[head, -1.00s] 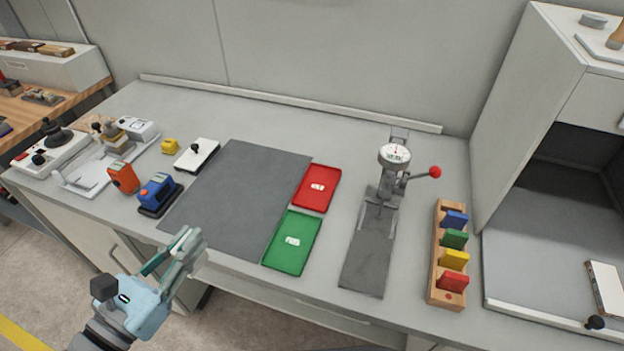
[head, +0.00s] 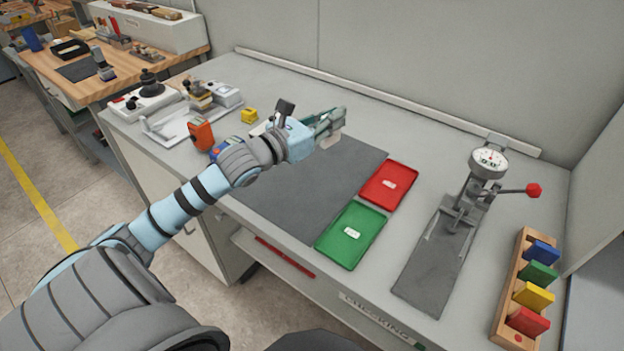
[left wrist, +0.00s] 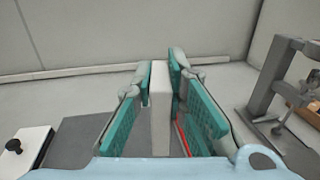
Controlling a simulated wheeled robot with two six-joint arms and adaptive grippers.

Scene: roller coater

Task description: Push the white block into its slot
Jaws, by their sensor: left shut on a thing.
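My left gripper (head: 332,128) is above the dark grey mat, towards its far edge. It is shut on a pale, upright block (left wrist: 160,115), which stands between the teal finger pads in the left wrist view. In the head view only a small pale part of this white block (head: 330,140) shows below the fingertips. The rest is hidden by the gripper. I cannot tell from these frames which opening is its slot. My right gripper is not in view.
The mat (head: 300,205) is bare in front. Red (head: 388,185) and green (head: 351,235) trays lie right of it. A dial gauge stand (head: 455,215) and a wooden rack (head: 508,300) with coloured blocks stand further right. An orange device (head: 201,135) stands left.

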